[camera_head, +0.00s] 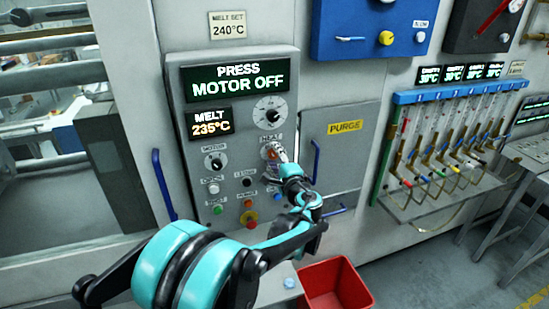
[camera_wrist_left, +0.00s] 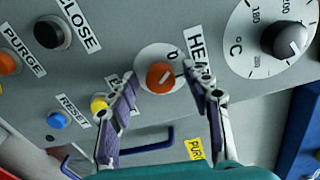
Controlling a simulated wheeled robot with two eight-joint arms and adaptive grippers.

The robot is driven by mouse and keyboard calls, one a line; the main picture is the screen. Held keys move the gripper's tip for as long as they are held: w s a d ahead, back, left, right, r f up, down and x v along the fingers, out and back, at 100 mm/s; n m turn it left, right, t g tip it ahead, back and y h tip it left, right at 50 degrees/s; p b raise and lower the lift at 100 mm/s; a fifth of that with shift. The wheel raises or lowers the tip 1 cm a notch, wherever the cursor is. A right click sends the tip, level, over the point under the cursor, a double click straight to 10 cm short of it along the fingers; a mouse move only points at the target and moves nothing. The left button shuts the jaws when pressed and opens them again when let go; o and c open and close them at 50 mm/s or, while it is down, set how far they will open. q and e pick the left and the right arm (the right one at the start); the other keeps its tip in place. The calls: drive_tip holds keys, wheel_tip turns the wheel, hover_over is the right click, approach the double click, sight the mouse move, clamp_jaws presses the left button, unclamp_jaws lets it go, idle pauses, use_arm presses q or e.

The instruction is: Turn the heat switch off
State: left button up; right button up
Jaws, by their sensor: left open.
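The heat switch is an orange knob on a white round plate, under the HEAT label on the grey press panel. In the left wrist view the orange knob (camera_wrist_left: 161,76) sits between and just beyond the fingertips of my left gripper (camera_wrist_left: 158,82), which is open. In the head view my left gripper (camera_head: 277,151) is at the panel (camera_head: 172,68), right over the heat switch (camera_head: 268,152) and hiding part of it. I cannot tell whether the fingers touch the knob. My right gripper is not in view.
The motor knob (camera_head: 214,162) is left of the heat switch. A temperature dial (camera_head: 269,112) is above it. Several push buttons sit below, including a yellow one (camera_wrist_left: 99,104) close to a finger. A blue handle (camera_head: 316,161) stands out at the right. A red bin (camera_head: 335,286) is below.

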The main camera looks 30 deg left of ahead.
use_arm(q)
drive_tip(key=v, duration=1.2)
drive_tip(key=shift+f, duration=0.1)
drive_tip(key=s+d+f+n+g+h+b, duration=0.1)
drive_tip(key=s+f+n+g+h+b, duration=0.4)
drive_tip(key=s+f, duration=0.8)
drive_tip(key=s+d+f+n+h+b, duration=0.2)
drive_tip(key=s+d+f+n+h, duration=0.2)
drive_tip(key=s+d+f+h, duration=0.4)
drive_tip(key=d+f, duration=0.1)
drive_tip(key=d, duration=0.2)
drive_tip(key=shift+f+n+t, duration=0.2)
drive_tip(key=shift+n+t, duration=0.1)
drive_tip(key=shift+t, duration=0.1)
drive_tip(key=shift+d, duration=0.15)
